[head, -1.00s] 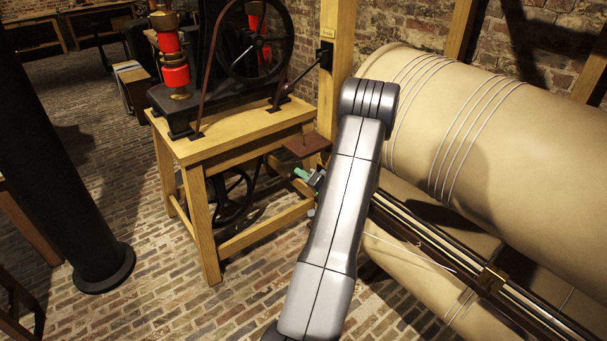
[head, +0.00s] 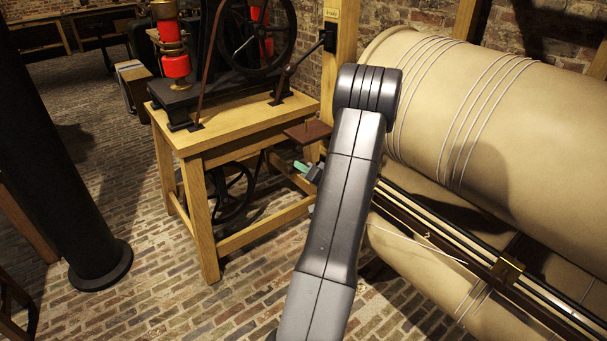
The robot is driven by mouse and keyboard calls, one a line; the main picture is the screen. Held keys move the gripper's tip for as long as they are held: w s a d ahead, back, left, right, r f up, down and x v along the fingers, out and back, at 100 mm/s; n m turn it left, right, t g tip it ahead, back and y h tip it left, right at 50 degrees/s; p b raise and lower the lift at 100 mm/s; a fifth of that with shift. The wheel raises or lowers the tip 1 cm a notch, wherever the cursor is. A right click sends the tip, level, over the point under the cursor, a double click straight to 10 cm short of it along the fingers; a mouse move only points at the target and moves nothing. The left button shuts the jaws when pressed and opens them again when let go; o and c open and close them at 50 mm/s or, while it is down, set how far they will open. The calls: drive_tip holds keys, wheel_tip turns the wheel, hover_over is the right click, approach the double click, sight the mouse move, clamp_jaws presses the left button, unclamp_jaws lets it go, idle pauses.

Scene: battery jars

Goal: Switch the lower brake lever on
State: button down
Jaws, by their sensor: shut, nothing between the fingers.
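A black lever (head: 308,55) slants down to the left from a dark mount on the wooden post (head: 342,90), below a small plate. I cannot tell whether it is the lower brake lever; no other lever is clear. My grey arm stands in front of the post's lower part and may hide more there. Only a bit of my gripper (head: 301,167) shows left of the arm, with a green tip. It is shut and appears empty, below a small brown plate (head: 308,132) and well below the black lever. I see no contact with any lever.
A wooden stand (head: 205,215) carries a black wheel machine (head: 258,45) and red-and-brass parts at left. Large beige drums (head: 480,110) and a dark rail (head: 450,245) fill the right. A black column (head: 60,180) stands at far left. The brick floor between column and stand is open.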

wheel_tip(320, 180, down, 7)
drive_tip(key=s+a+n+b, duration=0.1)
drive_tip(key=n+b, duration=0.6)
drive_tip(key=b, duration=2.2)
drive_tip(key=shift+a+f+n+h, duration=0.2)
drive_tip(key=shift+a+n+h, duration=0.1)
drive_tip(key=shift+h, duration=0.1)
drive_tip(key=shift+b, duration=0.4)
drive_tip(key=shift+r, duration=0.1)
drive_tip(key=s+d+r+p, duration=0.1)
drive_tip(key=s+d+r, duration=0.3)
drive_tip(key=s+d, duration=0.3)
drive_tip(key=shift+s+r, duration=0.3)
drive_tip(key=shift+s, duration=0.25)
